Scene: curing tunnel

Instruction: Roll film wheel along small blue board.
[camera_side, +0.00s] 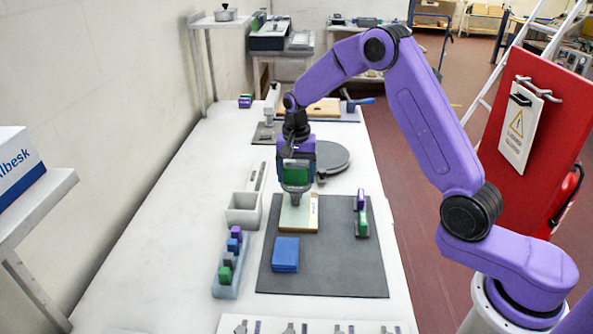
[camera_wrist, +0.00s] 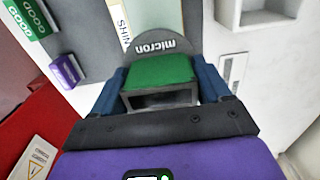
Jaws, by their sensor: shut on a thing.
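My gripper (camera_side: 297,186) is shut on the film wheel, a grey disc with a green block on it (camera_side: 296,175). In the wrist view the wheel (camera_wrist: 162,46) reads "micron", and its green block sits between my blue fingers (camera_wrist: 162,88). The wheel is over a cream board (camera_side: 298,216) with a lettered strip. Whether it touches that board I cannot tell. The small blue board (camera_side: 285,254) lies flat on the dark grey mat (camera_side: 330,281), nearer the camera than my gripper and slightly left. It is not visible in the wrist view.
A green block (camera_side: 362,224) and a purple block (camera_side: 361,200) stand on the mat's right side. A rack (camera_side: 224,288) of coloured blocks and a grey open box (camera_side: 243,217) stand left of the mat. A grey round plate (camera_side: 331,157) lies behind. The mat's front is clear.

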